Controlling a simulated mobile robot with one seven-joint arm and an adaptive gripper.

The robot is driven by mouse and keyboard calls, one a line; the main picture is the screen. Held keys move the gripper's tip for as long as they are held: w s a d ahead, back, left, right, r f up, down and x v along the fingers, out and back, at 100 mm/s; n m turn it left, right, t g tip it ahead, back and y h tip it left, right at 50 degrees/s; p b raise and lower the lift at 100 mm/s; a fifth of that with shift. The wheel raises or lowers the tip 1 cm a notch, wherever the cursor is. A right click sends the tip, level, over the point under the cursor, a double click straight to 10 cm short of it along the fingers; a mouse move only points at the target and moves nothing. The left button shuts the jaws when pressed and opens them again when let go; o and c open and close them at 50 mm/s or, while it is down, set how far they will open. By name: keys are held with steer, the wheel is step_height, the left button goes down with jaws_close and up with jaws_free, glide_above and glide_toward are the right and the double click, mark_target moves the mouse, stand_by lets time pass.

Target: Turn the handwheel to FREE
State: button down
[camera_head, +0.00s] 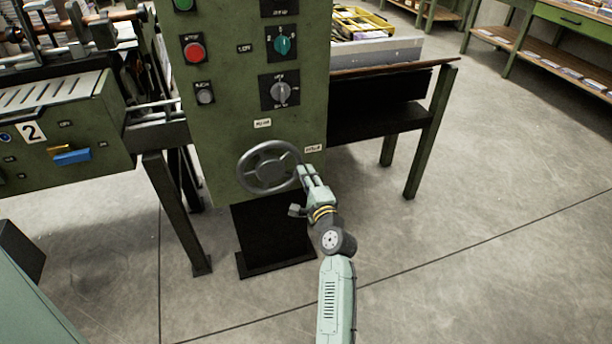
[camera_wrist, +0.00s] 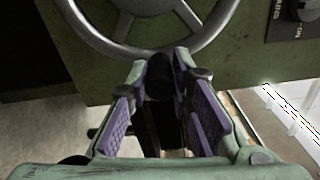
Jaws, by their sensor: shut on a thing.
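The grey spoked handwheel (camera_head: 270,170) is on the lower front of the green machine panel. My gripper (camera_head: 306,176) is at the wheel's right side. In the wrist view the wheel's rim (camera_wrist: 135,53) crosses the top, and my gripper (camera_wrist: 166,85) has its purple-padded fingers around a dark cylindrical handle (camera_wrist: 159,75) at the rim. The fingers hide part of this handle. One small pale label (camera_head: 263,123) is above the wheel and another label (camera_head: 313,149) is at its upper right. Their lettering is too small to read surely.
Above the wheel are a red button (camera_head: 194,51), a teal selector knob (camera_head: 283,45) and a grey selector knob (camera_head: 281,93). A green-legged bench (camera_head: 440,100) stands right of the panel. A feeder unit marked 2 (camera_head: 60,130) is left. The floor at right is clear.

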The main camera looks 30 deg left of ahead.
steer(key=shift+f, duration=0.15)
steer(key=c, duration=1.4)
jaws_free()
steer(key=shift+c, duration=0.2)
steer(key=v, duration=1.2)
